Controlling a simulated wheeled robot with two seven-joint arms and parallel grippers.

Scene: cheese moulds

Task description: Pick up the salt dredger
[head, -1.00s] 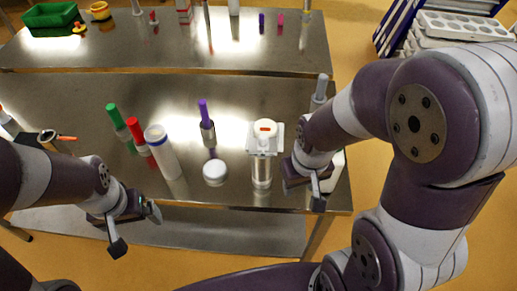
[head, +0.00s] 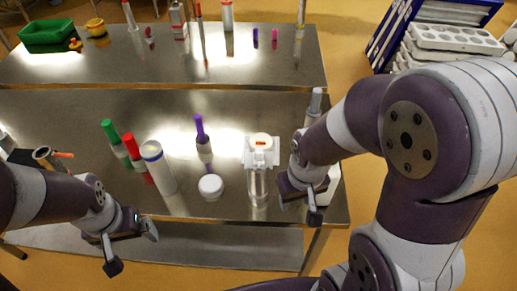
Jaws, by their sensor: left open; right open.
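No label marks the salt dredger, and I cannot tell for certain which item it is. A tall white cylinder with a blue band at its top (head: 160,168) stands near the front edge of the near table. A white-topped item with an orange mark (head: 261,147) stands right of the middle, over a shiny cylindrical part. A small round white jar (head: 210,187) is between them. My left gripper (head: 131,248) is open and empty, in front of the table at the left. My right gripper (head: 318,200) is open beside the table's front right corner, right of the white-topped item.
Green (head: 110,132), red (head: 131,146) and purple (head: 202,132) handled items stand on the near table (head: 60,115). A grey cylinder (head: 315,102) is by my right arm. The far table (head: 140,65) holds a green crate (head: 47,34) and several items. White trays (head: 455,40) are at right.

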